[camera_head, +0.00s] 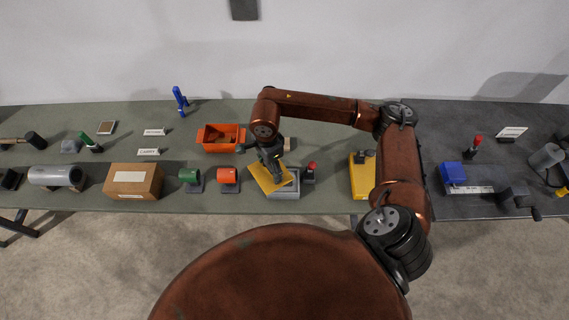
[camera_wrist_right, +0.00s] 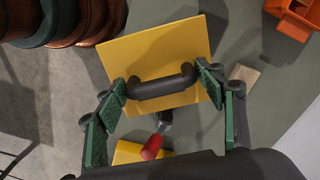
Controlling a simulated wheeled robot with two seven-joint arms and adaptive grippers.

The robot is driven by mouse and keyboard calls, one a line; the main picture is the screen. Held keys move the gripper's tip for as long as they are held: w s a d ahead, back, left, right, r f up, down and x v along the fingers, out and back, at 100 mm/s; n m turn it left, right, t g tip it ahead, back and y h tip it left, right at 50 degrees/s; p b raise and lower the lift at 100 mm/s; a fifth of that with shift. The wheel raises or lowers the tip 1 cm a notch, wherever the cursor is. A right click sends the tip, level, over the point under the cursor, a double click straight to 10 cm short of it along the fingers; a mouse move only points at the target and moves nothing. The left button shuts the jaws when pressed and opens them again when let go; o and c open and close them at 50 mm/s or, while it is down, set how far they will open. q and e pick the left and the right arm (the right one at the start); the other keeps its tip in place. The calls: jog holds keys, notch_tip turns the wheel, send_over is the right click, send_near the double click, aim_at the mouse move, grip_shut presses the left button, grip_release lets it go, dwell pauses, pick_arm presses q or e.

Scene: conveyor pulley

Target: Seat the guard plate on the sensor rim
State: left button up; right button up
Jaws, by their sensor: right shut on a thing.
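The guard plate is a flat yellow square (camera_head: 265,182) with a black bar handle, clear in the right wrist view (camera_wrist_right: 155,52). My right gripper (camera_head: 268,162) is shut on the handle, its green pads at the two ends in the right wrist view (camera_wrist_right: 163,86). The plate is over the left part of a grey box (camera_head: 290,190), which seems to be the sensor, and looks turned relative to it. The plate hides much of that box and its rim. I cannot tell whether plate and box touch. My left gripper is not in view.
A red-knobbed part (camera_head: 311,171) stands close right of the grey box. A yellow block (camera_head: 362,185) is right, beside my arm. The table's front edge is near.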

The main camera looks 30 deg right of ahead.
aim_at(283, 167)
jog(key=m, duration=0.2)
jog(key=m+p, duration=0.1)
jog(key=m, duration=0.2)
jog(key=w+d+m+p, duration=0.1)
jog(key=m, duration=0.2)
jog(key=shift+f, duration=0.4)
jog(key=m+p, duration=0.1)
jog(key=m, duration=0.1)
jog(key=d+m+p, duration=0.1)
jog(key=m, duration=0.2)
jog(key=f+m+p, duration=0.1)
jog(key=m, duration=0.2)
jog(key=shift+s+d, duration=0.35)
jog(key=shift+d, duration=0.05)
jog(key=m, duration=0.3)
jog(key=d+f+m+p, duration=0.1)
jog(key=shift+s+m, duration=0.1)
jog(key=shift+m, duration=0.2)
jog(key=m, duration=0.2)
jog(key=d+f+m+p, duration=0.1)
jog(key=m, duration=0.1)
jog(key=shift+s+d, duration=0.1)
jog(key=shift+s, duration=0.1)
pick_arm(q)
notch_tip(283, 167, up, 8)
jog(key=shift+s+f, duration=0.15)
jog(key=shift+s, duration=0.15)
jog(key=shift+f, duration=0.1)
